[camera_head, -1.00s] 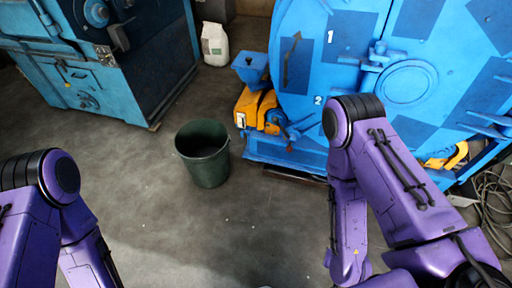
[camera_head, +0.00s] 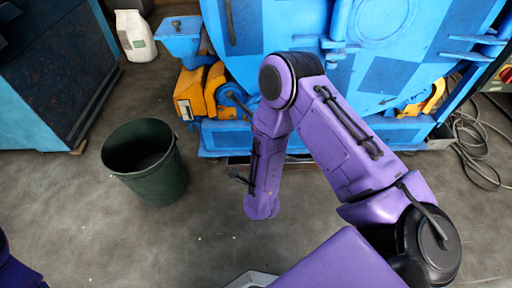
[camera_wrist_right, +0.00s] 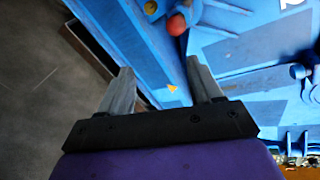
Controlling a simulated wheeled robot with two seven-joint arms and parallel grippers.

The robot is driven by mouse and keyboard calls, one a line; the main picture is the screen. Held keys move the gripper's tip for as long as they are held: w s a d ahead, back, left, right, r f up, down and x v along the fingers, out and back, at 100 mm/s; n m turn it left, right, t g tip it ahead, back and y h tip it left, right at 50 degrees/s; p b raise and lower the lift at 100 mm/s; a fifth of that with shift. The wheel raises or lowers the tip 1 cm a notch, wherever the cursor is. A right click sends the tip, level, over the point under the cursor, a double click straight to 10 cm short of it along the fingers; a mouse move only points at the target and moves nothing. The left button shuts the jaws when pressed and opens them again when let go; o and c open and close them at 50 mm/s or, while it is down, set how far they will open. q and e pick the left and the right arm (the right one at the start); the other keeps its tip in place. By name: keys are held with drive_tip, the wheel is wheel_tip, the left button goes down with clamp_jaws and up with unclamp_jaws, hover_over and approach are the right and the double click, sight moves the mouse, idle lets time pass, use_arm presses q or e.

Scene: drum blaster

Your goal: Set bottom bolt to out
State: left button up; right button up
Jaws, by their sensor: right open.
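The blue drum blaster machine (camera_head: 390,90) fills the upper right of the head view, and its blue surface also shows in the right wrist view (camera_wrist_right: 270,80). I cannot tell for sure which part is the bottom bolt. My right gripper (camera_wrist_right: 158,68) is open and empty, its two fingers apart, with the knob beyond the fingertips. My left gripper is out of view.
A dark green bin (camera_head: 146,162) stands on the grey floor left of my right arm. A yellow-orange unit (camera_head: 200,92) sits at the machine's lower left. A white bag (camera_head: 135,36) stands behind. Cables (camera_head: 475,145) lie at the right. The floor around the bin is clear.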

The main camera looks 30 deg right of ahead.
drive_tip(key=w+f+m+h+b, duration=0.35)
drive_tip(key=w+m+b, duration=0.3)
drive_tip(key=m, duration=0.55)
drive_tip(key=m+h+b, duration=0.1)
drive_tip(key=m+b, duration=0.1)
drive_tip(key=b, duration=0.2)
approach(255, 113)
drive_tip(key=shift+t, duration=0.4)
drive_tip(key=d+f, duration=0.1)
drive_tip(key=w+d+f, duration=0.2)
drive_tip(key=d, duration=0.1)
drive_tip(key=shift+f, duration=0.25)
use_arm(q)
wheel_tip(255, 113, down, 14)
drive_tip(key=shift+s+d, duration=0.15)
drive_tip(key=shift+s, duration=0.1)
